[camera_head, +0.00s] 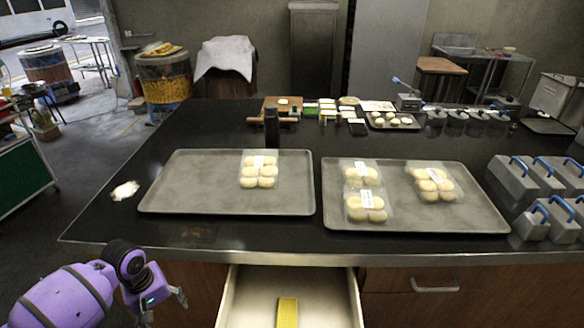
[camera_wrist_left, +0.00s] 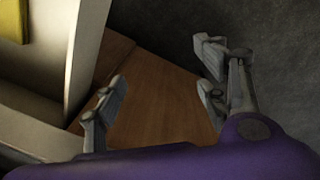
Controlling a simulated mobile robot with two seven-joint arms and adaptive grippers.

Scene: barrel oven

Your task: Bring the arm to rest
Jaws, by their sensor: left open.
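My left gripper (camera_head: 163,303) is low at the left in the head view, in front of the counter and left of the open drawer. Its fingers (camera_wrist_left: 160,98) are spread apart in the left wrist view, with nothing between them but the wooden cabinet front behind. The open drawer (camera_head: 232,300) holds a yellow object (camera_head: 288,313), and the drawer wall (camera_wrist_left: 85,50) shows close to the fingers at the left of the wrist view. I cannot tell whether they touch. My right gripper is not in view.
The black counter (camera_head: 200,122) carries a left tray (camera_head: 190,190) with one pack of buns (camera_head: 258,175) and a right tray (camera_head: 440,222) with several packs. Grey blocks with blue handles (camera_head: 535,185) stand at the right. The floor at the left (camera_head: 85,175) is clear.

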